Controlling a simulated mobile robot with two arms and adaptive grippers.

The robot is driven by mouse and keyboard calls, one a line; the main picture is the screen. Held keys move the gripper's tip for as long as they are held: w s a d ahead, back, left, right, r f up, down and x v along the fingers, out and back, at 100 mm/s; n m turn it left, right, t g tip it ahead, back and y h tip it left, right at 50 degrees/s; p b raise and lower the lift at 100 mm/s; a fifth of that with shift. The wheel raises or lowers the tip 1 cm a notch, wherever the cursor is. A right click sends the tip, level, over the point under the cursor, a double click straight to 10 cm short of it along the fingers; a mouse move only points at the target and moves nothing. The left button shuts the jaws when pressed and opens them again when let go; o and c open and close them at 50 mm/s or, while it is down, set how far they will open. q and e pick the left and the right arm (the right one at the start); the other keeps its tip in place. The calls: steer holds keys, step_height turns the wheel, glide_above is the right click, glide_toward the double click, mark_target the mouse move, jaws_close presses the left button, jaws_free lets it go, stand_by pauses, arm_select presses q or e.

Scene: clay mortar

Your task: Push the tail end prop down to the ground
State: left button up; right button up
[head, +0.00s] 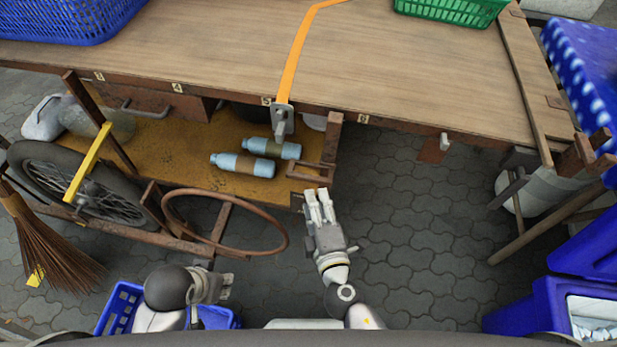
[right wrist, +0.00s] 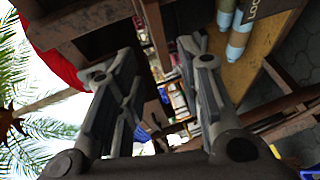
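The wooden cart (head: 420,60) fills the upper head view. A brown post with a rectangular bracket (head: 312,171) stands at the right end of its lower shelf; I cannot tell if this is the tail end prop. My right gripper (head: 319,194) points up at the bracket from just below it. In the right wrist view its fingers (right wrist: 155,75) are apart, with a brown upright bar (right wrist: 156,40) showing between or behind them; contact is unclear. My left gripper (head: 222,287) is low over a blue crate, its fingers too unclear to read.
Two blue bottles (head: 243,165) lie on the yellow shelf (head: 170,150). A spoked wheel (head: 40,170), a rusty ring (head: 275,245) and a broom (head: 50,235) are at left. Paving (head: 410,220) right of my right gripper is clear.

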mark_target(308, 176)
steer(key=x, duration=0.9)
jaws_close()
steer(key=shift+f, duration=0.1)
